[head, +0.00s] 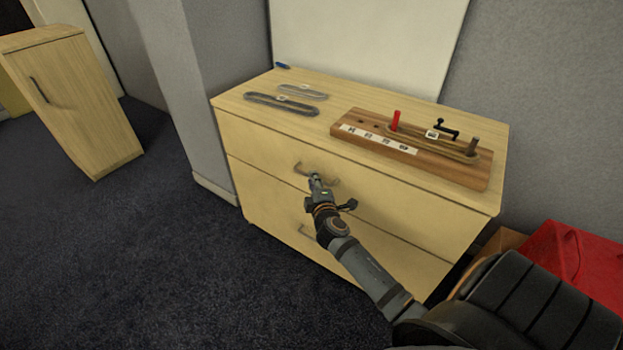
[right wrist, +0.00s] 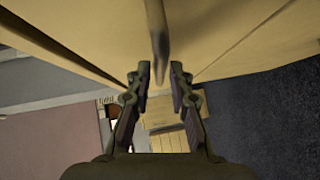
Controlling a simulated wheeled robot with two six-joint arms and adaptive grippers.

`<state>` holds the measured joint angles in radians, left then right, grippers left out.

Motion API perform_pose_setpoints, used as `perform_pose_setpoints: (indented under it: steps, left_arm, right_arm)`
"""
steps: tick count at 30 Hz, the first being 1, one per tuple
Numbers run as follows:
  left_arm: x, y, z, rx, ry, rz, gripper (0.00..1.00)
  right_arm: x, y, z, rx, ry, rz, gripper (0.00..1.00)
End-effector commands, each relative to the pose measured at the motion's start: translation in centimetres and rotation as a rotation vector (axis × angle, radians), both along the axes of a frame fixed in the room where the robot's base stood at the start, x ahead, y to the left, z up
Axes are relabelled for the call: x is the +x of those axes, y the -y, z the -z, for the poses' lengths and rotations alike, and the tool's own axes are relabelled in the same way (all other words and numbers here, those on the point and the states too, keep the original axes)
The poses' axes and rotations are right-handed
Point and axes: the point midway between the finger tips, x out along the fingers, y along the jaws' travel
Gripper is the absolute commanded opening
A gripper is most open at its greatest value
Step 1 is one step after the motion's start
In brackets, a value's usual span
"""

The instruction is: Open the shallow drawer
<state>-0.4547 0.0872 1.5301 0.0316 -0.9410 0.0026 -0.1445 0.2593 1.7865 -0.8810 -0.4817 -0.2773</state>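A light wood cabinet (head: 244,188) has two drawer fronts in view. The upper front (head: 262,147) is the shallower one and sits flush, shut. Its curved handle (head: 302,168) is partly hidden by my right gripper (head: 316,180). In the right wrist view the handle bar (right wrist: 157,35) reaches down between the fingertips of my right gripper (right wrist: 160,75), with gaps on both sides. The fingers are open and not closed on it. The deeper lower front (head: 275,212) is also shut, and its handle (head: 307,231) is partly hidden by my arm. My left gripper is not in view.
On the cabinet top are a wooden board (head: 440,168) with pegs and two flat grey loop-shaped pieces (head: 281,105). A red box (head: 575,260) stands at right. Another wooden cabinet (head: 85,110) stands at left. The carpet (head: 150,260) in front is clear.

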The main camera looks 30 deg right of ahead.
Motion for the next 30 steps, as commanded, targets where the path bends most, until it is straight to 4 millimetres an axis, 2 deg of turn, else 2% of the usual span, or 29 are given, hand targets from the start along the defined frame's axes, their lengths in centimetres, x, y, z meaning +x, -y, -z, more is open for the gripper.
perform_pose_setpoints:
  steps: [5, 14, 18, 19, 30]
  left_arm:
    - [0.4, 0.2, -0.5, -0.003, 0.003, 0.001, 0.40]
    - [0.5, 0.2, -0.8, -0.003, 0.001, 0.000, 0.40]
    - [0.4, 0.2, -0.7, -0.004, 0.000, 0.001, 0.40]
    - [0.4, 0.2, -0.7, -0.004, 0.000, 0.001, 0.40]
    - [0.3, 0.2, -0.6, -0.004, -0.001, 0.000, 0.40]
  right_arm:
    - [1.8, 0.7, 0.3, 0.001, 0.001, -0.001, 0.21]
    - [2.0, 0.8, 0.4, 0.000, -0.001, -0.001, 0.21]
    - [2.0, 0.8, 0.4, 0.001, 0.000, -0.001, 0.02]
    - [2.0, 0.8, 0.4, 0.001, 0.000, -0.001, 0.00]
    - [2.0, 0.8, 0.4, 0.002, -0.001, 0.000, 0.00]
